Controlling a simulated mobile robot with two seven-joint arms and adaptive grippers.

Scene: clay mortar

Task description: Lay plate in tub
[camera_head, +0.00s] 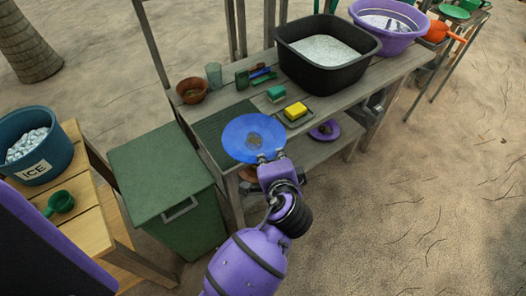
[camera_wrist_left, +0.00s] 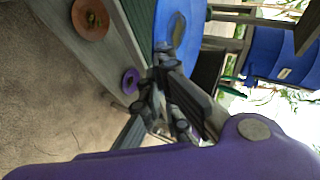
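A blue plate (camera_head: 254,137) with a brown smear in its middle is at the front left corner of the wash table, over the green ribbed mat (camera_head: 224,117). My left gripper (camera_head: 268,158) is shut on the plate's near rim. The plate also shows in the left wrist view (camera_wrist_left: 166,22), at the fingertips (camera_wrist_left: 164,70). A black rectangular tub (camera_head: 325,68) with white foamy contents stands at the back of the table. A purple round tub (camera_head: 392,37) stands beyond it. My right gripper is in neither view.
A purple plate (camera_head: 325,131) lies on the lower shelf. A green bin (camera_head: 160,170) stands left.

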